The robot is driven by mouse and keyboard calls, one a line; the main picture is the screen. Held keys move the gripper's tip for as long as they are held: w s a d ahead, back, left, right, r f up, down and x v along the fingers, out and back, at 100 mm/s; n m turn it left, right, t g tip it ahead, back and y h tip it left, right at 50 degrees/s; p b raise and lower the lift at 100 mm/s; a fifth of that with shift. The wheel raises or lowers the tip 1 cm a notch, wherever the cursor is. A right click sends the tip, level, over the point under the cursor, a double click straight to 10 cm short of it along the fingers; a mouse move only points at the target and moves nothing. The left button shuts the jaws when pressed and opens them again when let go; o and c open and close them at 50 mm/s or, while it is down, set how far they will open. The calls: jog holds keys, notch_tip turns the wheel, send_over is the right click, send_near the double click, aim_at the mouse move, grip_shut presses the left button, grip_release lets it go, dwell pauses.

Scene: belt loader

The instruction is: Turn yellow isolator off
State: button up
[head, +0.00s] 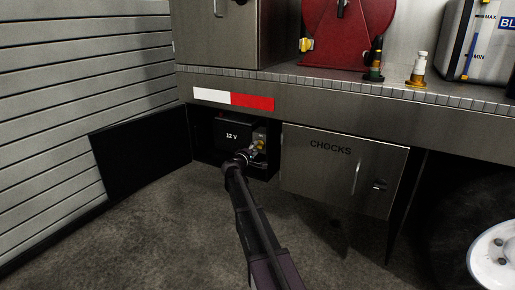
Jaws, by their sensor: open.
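A small yellow isolator (260,144) sits at the right side of an open low compartment, beside a black box marked "12 V" (231,134). My arm reaches up from the bottom of the head view into this compartment. My gripper (252,155) is open, right at the isolator's lower left. It covers part of the isolator's lower side. At this size I cannot tell whether the fingers touch the isolator or which way its handle is turned.
The compartment's dark door (140,155) stands open to the left. A closed metal door marked "CHOCKS" (335,175) adjoins on the right. A ledge (330,79) with a red reel (337,35) and fittings runs above. The concrete floor (170,235) in front is clear.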

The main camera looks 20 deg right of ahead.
jog(key=shift+x, duration=1.15)
